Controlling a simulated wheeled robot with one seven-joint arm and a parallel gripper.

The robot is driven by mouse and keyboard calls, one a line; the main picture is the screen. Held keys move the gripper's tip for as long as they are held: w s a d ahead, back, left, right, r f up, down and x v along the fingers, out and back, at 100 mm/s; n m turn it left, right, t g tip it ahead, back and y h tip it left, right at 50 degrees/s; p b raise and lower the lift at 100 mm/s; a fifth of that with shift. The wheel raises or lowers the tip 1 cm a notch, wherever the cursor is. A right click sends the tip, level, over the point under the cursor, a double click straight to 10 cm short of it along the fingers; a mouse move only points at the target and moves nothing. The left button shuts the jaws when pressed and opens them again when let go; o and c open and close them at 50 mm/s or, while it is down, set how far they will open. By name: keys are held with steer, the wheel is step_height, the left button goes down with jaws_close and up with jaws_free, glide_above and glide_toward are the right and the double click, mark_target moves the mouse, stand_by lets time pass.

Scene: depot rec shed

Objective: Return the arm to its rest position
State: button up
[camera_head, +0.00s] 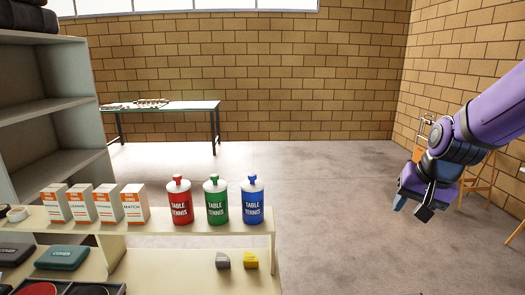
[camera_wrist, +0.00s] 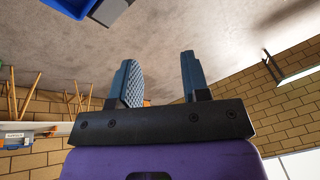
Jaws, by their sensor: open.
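My purple arm reaches in from the right edge of the head view. My gripper (camera_head: 412,208) hangs in the air at the right, over open floor and apart from the shelf and its items. In the wrist view my gripper (camera_wrist: 160,80) shows two blue-grey fingers spread apart with nothing between them. The wrist view looks toward the floor and brick walls, tilted over.
A low shelf (camera_head: 180,235) at the left front bears red, green (camera_head: 215,203) and blue bottles and several boxes (camera_head: 133,205). A tall shelf (camera_head: 50,115) stands left, a table (camera_head: 165,106) behind. The middle floor (camera_head: 310,185) is clear.

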steer(key=s+r+n, duration=0.2)
steer(key=s+r, duration=0.3)
steer(key=s, duration=0.4)
steer(key=s+a+r+n+t, duration=0.1)
steer(key=s+r+n, duration=0.2)
steer(key=s+r, duration=0.3)
steer(key=s, duration=0.3)
steer(key=shift+s+a+h, duration=0.25)
steer(key=shift+a+h, duration=0.05)
steer(key=shift+h, duration=0.1)
